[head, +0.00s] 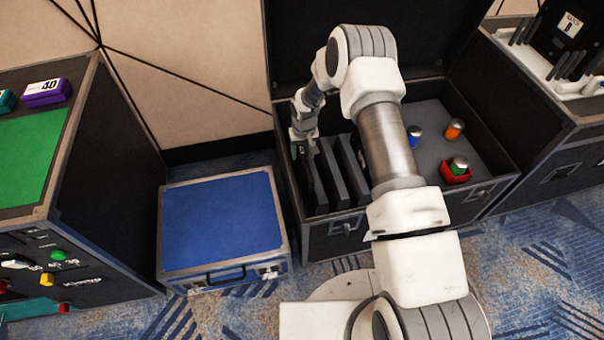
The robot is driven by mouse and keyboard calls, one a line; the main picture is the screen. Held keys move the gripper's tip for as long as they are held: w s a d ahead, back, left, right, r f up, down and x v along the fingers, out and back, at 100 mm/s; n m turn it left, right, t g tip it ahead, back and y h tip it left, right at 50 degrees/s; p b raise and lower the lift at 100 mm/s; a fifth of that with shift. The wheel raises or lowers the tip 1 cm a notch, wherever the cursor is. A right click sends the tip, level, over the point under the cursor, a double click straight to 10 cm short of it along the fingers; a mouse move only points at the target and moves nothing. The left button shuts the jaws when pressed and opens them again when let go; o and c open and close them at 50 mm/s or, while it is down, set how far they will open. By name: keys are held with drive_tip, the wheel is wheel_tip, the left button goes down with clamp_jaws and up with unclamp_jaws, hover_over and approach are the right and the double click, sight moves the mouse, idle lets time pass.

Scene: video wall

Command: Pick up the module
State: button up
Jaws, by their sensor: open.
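Several dark flat modules (328,172) stand upright side by side in the left part of an open black case (330,240). My gripper (303,150) is over the left end of this row, at the case's left wall. It is open. It is small in the head view, and I cannot tell whether its fingers touch or straddle the leftmost module. My arm crosses in front of the case and hides part of its middle.
The case's right part holds an orange-topped cylinder (454,129), a blue one (414,135) and a green one in a red holder (456,172). A blue-topped box (222,225) stands left of the case. Black cabinets flank both sides. The case's lid stands open behind.

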sight(302, 172)
drive_tip(key=f+b, duration=0.1)
drive_tip(key=f, duration=0.3)
drive_tip(key=shift+w+a+f+b, duration=0.15)
drive_tip(key=shift+w+f+b, duration=0.05)
drive_tip(key=shift+f+b, duration=0.2)
drive_tip(key=shift+r, duration=0.1)
clamp_jaws()
idle(0.9)
